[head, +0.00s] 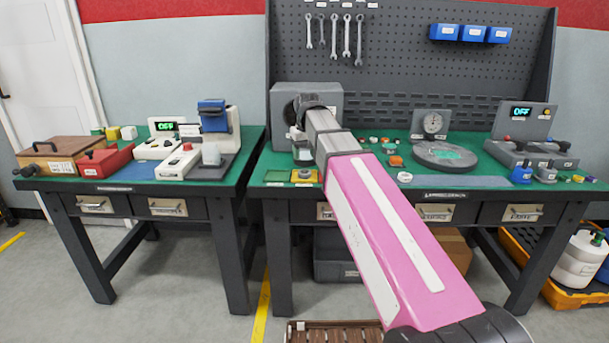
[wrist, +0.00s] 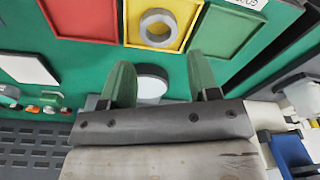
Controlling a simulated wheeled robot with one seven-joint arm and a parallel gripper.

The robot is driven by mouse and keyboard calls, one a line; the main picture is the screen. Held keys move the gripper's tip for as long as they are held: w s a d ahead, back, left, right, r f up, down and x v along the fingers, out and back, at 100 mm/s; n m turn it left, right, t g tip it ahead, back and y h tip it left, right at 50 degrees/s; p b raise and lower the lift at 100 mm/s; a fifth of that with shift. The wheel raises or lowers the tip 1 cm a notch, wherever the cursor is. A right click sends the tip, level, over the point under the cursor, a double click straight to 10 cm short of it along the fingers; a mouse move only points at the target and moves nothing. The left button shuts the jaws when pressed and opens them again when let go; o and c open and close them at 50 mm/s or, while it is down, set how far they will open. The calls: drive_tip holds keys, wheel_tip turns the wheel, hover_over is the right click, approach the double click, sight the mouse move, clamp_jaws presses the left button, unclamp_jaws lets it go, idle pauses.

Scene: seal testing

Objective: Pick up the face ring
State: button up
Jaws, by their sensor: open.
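A grey ring, which looks like the face ring (wrist: 158,28), lies flat on a yellow square pad (wrist: 133,36) in the wrist view. In the head view the yellow pad (head: 297,180) is at the front edge of the right bench, just left of my arm, with the ring (head: 304,174) small on it. My gripper (wrist: 159,62) is open, its two green fingers apart. The ring is beyond the fingertips in the wrist view and not between them. A white round piece (wrist: 150,87) shows behind the fingers. My fingers are hard to make out in the head view.
A red pad (wrist: 83,18) and a green pad (wrist: 226,30) flank the yellow one. A grey box-shaped machine (head: 325,97) stands behind my wrist. Small parts, a dial gauge (head: 431,122) and a round grey plate (head: 425,157) are to the right.

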sight(305, 170)
drive_tip(key=shift+w+f, duration=0.25)
drive_tip(key=shift+f, duration=1.6)
drive_tip(key=shift+w+f, duration=0.2)
drive_tip(key=shift+f, duration=1.6)
drive_tip(key=shift+c, duration=0.4)
drive_tip(key=c, duration=0.5)
